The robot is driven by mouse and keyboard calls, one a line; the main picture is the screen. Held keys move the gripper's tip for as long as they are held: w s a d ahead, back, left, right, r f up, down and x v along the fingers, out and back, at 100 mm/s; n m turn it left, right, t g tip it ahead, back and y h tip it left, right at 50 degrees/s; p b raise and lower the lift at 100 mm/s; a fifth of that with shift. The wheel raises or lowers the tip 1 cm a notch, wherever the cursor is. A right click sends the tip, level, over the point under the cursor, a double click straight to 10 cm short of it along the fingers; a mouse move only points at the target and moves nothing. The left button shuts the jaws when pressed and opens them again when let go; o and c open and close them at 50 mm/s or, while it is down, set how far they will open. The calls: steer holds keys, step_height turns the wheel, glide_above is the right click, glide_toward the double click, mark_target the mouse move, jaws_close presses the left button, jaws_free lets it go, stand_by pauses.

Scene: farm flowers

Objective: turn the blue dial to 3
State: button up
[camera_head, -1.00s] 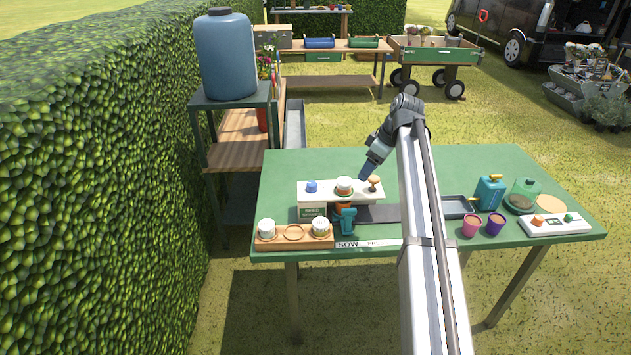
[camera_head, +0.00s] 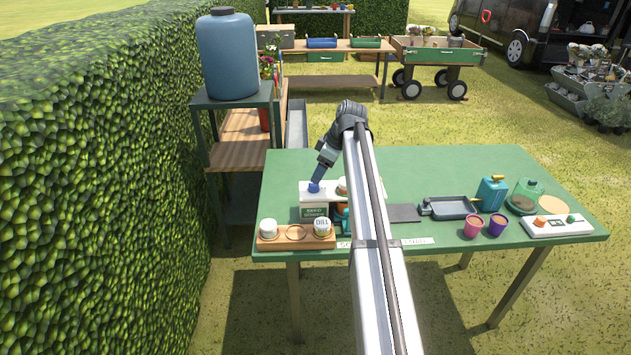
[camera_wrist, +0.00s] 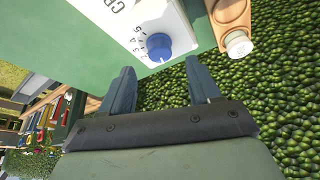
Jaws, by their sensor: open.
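The blue dial (camera_wrist: 159,46) sits on a white panel (camera_wrist: 137,14) with numbers printed around it, in the wrist view. I can make out 3, 4 and 5 beside it; the dial's setting is too small to tell. My gripper (camera_wrist: 160,78) is open and empty, with its two fingers pointing toward the dial and spread to either side of it, apparently just short of it. In the head view, my gripper (camera_head: 315,186) is at the left end of the white seed dispenser (camera_head: 314,197), right over the dial, which is mostly hidden there.
A wooden rack (camera_head: 296,240) with white-lidded jars stands in front of the dispenser. A grey tray (camera_head: 450,208), two cups (camera_head: 473,226), a blue can (camera_head: 491,192), a glass dome (camera_head: 527,190) and a white button panel (camera_head: 557,225) are on the right. The table's back is clear.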

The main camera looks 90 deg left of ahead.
mark_target(314, 186)
steer(key=shift+x, duration=2.55)
steer(key=shift+c, duration=0.4)
steer(key=c, duration=0.9)
